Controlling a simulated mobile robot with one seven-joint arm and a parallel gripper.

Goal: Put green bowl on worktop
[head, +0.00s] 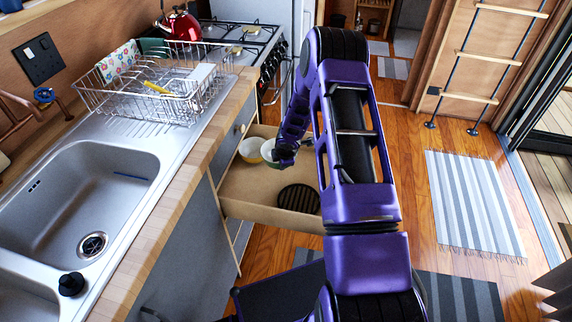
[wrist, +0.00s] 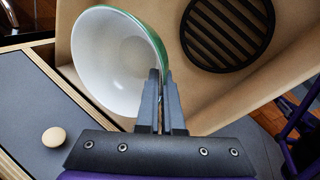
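The green bowl (wrist: 122,62) is green outside and white inside. It shows large in the wrist view, its rim running between my fingertips. My gripper (wrist: 160,88) has its two fingers nearly together, pinching the bowl's right side. In the head view the bowl (head: 271,151) is at the open drawer, with my gripper (head: 284,156) at its right side; I cannot tell whether it is clear of the drawer floor. The worktop (head: 178,186) is a wooden strip along the sink's right side, left of the drawer.
A wire dish rack (head: 150,92) stands beside the sink (head: 85,190). The worktop strip looks bare.

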